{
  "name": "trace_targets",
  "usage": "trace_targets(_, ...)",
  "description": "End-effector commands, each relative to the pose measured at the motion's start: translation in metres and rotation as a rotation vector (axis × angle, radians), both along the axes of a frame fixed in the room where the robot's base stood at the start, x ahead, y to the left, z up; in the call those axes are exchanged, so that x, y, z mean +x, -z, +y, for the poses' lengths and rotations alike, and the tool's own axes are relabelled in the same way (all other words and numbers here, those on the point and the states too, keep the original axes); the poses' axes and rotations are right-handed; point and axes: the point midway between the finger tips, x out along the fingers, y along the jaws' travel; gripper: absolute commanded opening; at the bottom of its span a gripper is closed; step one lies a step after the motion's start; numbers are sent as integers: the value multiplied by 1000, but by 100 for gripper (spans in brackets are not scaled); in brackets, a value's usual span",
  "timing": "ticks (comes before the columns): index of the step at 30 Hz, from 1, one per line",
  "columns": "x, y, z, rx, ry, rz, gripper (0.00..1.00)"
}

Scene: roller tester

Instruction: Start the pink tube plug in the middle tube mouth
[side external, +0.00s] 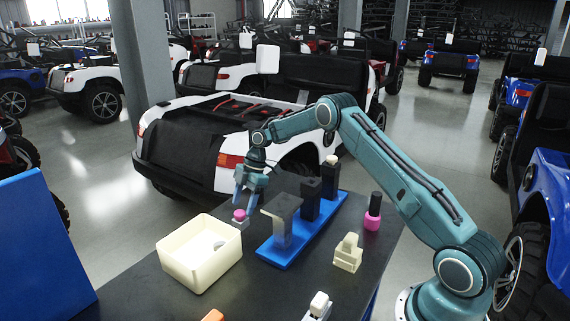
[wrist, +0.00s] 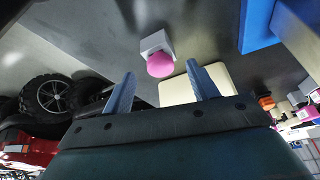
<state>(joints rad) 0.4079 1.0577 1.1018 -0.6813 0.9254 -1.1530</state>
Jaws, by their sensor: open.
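The pink tube plug (side external: 239,213) sits on a small grey block (side external: 241,224) on the dark table, left of the blue rack. My gripper (side external: 245,197) is just above the plug, pointing down. In the wrist view the plug (wrist: 160,65) shows between and slightly beyond the two spread fingertips (wrist: 161,74), with the grey block (wrist: 155,43) behind it. Nothing is held. The blue base (side external: 268,252) carries three uprights in a row: a grey front one (side external: 282,207), a black middle one (side external: 310,192), and a back one (side external: 330,176) with a cream top. The middle tube mouth is not clearly visible.
A cream open box (side external: 190,268) stands near the plug, towards the camera. An orange piece (side external: 213,316) is at the front. Parked vehicles are beyond the table.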

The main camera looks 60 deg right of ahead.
Motion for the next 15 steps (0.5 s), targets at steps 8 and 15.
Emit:
trace_targets(8, 2, 23, 9, 0, -1, 2, 59)
trace_targets(15, 2, 24, 10, 0, 0, 1, 59)
